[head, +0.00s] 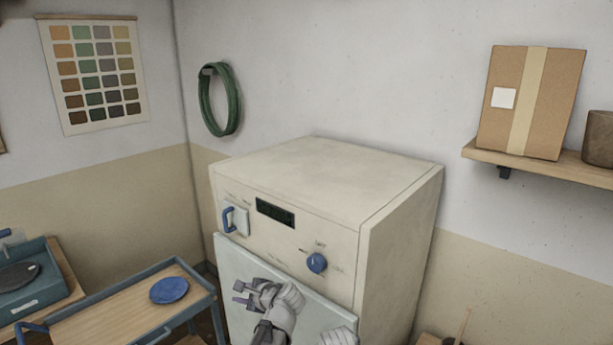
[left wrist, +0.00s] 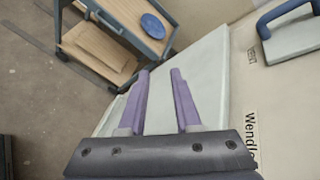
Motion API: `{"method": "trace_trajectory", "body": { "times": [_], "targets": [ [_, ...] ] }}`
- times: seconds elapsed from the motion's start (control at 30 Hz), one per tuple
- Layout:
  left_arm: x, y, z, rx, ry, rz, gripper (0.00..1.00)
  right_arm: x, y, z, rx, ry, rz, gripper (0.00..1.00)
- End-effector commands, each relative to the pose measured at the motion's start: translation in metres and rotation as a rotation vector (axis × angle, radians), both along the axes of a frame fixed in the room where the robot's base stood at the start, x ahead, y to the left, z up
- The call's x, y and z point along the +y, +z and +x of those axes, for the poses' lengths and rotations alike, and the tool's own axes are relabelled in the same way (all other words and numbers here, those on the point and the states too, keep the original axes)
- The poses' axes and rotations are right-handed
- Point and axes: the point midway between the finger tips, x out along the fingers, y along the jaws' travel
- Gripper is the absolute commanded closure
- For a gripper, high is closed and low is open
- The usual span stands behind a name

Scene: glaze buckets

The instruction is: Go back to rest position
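My left gripper (head: 241,294) is in front of the pale door of a cream machine (head: 300,195) in the head view. In the left wrist view its two purple fingers (left wrist: 160,100) are apart with nothing between them, over the pale door panel (left wrist: 212,75). The machine has a blue handle (head: 229,219), a dark display (head: 276,212) and a blue knob (head: 316,263). The handle also shows in the left wrist view (left wrist: 283,14). A pale rounded part at the head view's bottom edge may be my other arm; no right gripper fingers show.
A wood-topped cart (head: 125,309) with a blue disc (head: 169,290) stands left of the machine. A teal device (head: 35,285) is at the far left. A wall shelf (head: 540,166) holds a cardboard box (head: 530,100) at the right. A green hose (head: 220,100) hangs on the wall.

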Motion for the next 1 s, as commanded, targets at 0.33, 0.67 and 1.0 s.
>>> {"method": "trace_trajectory", "body": {
  "times": [0.33,0.67,1.0],
  "targets": [
    [-0.106,-0.117,-0.177,0.041,0.683,-0.815,0.68,0.0,-0.019,0.0,0.0,-0.001,0.0,0.5],
    [-0.153,-0.133,-0.243,0.138,0.989,-0.98,0.68,0.0,-0.022,0.0,0.0,-0.001,0.0,0.5],
    [-0.153,-0.133,-0.243,0.139,0.993,-0.983,0.68,0.0,-0.022,0.0,0.0,-0.001,0.0,0.5]
  ]
}}
